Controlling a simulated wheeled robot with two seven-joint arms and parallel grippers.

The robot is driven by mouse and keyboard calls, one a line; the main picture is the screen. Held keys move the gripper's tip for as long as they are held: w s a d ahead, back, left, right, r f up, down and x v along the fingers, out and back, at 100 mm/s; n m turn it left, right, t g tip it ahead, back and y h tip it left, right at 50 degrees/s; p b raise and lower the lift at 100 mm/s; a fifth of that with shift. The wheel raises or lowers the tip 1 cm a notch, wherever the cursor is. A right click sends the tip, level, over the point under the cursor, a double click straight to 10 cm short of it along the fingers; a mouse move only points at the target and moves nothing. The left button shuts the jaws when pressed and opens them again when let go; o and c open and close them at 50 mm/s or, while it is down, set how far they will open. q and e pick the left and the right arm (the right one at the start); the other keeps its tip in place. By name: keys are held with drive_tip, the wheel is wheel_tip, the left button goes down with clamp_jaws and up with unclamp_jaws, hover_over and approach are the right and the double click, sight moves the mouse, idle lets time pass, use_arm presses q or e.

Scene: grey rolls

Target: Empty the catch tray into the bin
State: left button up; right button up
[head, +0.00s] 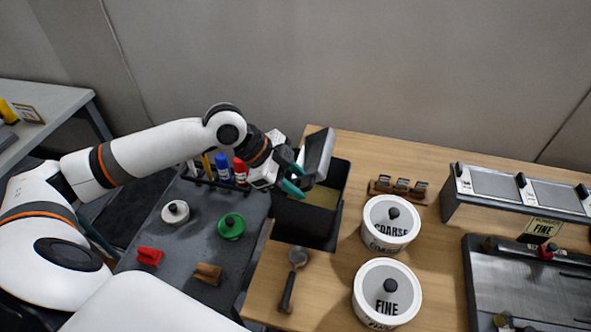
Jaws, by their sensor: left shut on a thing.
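The catch tray (319,153), a grey metal piece, is steeply tilted, nearly on edge, above the black bin. My left gripper (293,180) is shut on its left side, with teal fingertips. The bin (305,226) is a dark open box on the left part of the wooden bench. A brownish-yellow area shows inside the bin below the tray. The tray's inner face and any contents are hard to make out. My right gripper is not in view.
A dark side surface (190,235) holds several small items. A metal tray (520,275) lies at right.

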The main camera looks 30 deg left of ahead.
use_arm(q)
drive_tip(key=shift+w+d+r+m+g+y+p, duration=0.15)
drive_tip(key=shift+r+g+y+p, duration=0.2)
drive_tip(key=shift+r+y+p, duration=1.35)
drive_tip(key=shift+s+d+r+m+g+y+p, duration=0.2)
drive_tip(key=shift+y+p, duration=0.5)
drive_tip(key=shift+p, duration=2.05)
drive_tip(key=shift+w+d+r+n+g+y+p, duration=0.15)
drive_tip(key=shift+r+g+y+p, duration=0.3)
drive_tip(key=shift+r+y+p, duration=1.25)
drive_tip(key=shift+f+h+p, duration=0.5)
drive_tip(key=shift+f+p, duration=0.05)
drive_tip(key=shift+f, duration=0.2)
